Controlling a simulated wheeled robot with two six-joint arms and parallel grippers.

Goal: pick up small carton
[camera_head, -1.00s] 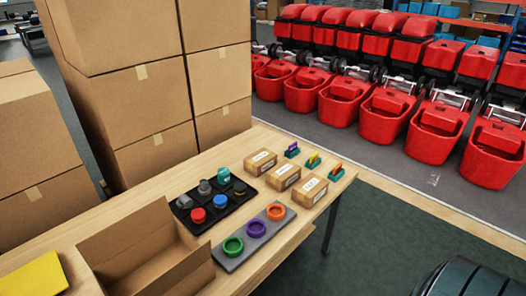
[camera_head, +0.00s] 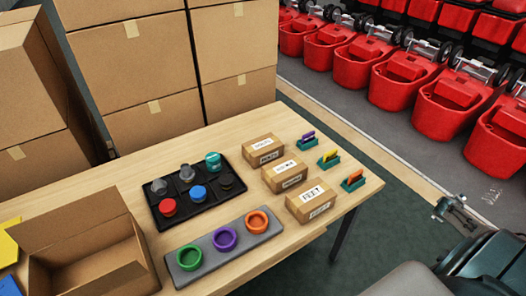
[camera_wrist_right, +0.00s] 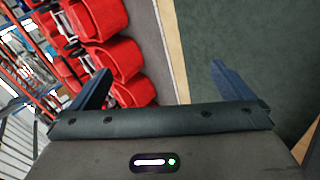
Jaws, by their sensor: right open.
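Three small cartons with white labels stand in a row on the wooden table in the head view: a far one (camera_head: 264,150), a middle one (camera_head: 285,173) and a near one labelled FEET (camera_head: 312,203). My right gripper (camera_head: 449,206) is off the table at the right edge of the head view, well apart from the cartons. In the right wrist view its two fingers (camera_wrist_right: 158,82) are wide apart with nothing between them. No carton shows in that view. My left gripper is not in view.
A black tray (camera_head: 159,218) with jars and coloured caps lies left of the cartons. A grey strip (camera_head: 208,269) holds green, purple and orange rings. Small teal holders (camera_head: 329,161) stand right of the cartons. An open box (camera_head: 118,232) is at left. Red scrubber tanks (camera_head: 446,108) stand behind.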

